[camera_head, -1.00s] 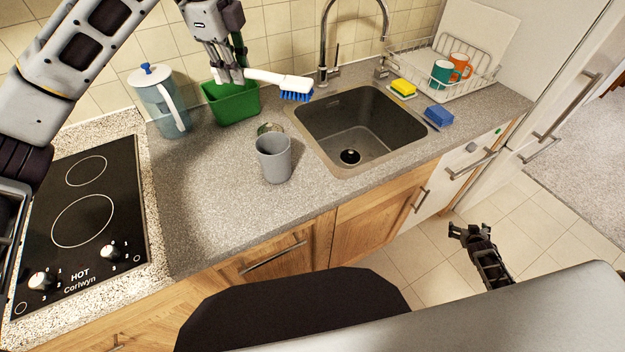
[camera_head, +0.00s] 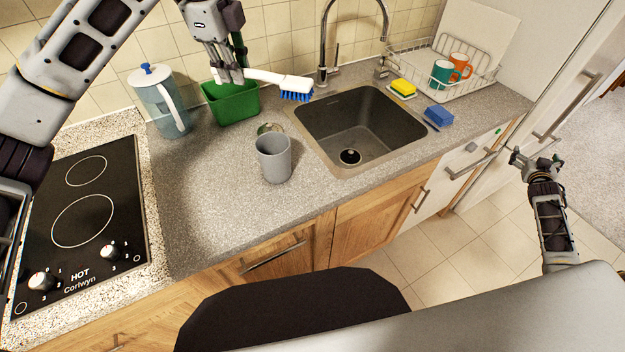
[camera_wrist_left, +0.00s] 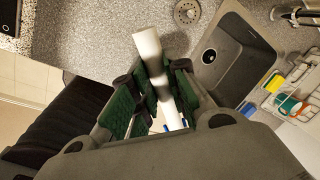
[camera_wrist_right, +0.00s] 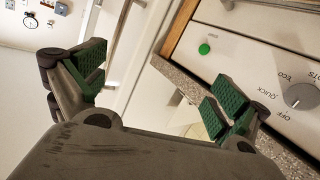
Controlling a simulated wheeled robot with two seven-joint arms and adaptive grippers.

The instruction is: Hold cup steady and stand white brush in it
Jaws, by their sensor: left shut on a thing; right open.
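The grey cup (camera_head: 274,158) stands upright and empty-looking on the counter, left of the sink. My left gripper (camera_head: 232,76) is above the back of the counter, by the green tub. It is shut on the white brush (camera_head: 278,82), holding it roughly level with its blue bristles facing down, toward the sink. In the left wrist view the white handle (camera_wrist_left: 150,50) passes between the green finger pads. My right gripper (camera_head: 520,160) is open and empty, in front of the appliance panel at the right; its spread fingers show in the right wrist view (camera_wrist_right: 150,95).
The green tub (camera_head: 232,104) and a water jug (camera_head: 160,102) stand at the back. A round metal piece (camera_head: 270,129) lies just behind the cup. The sink (camera_head: 362,128), yellow sponge (camera_head: 403,87), blue sponge (camera_head: 439,116) and dish rack (camera_head: 480,84) are to the right. Counter left of the cup is clear.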

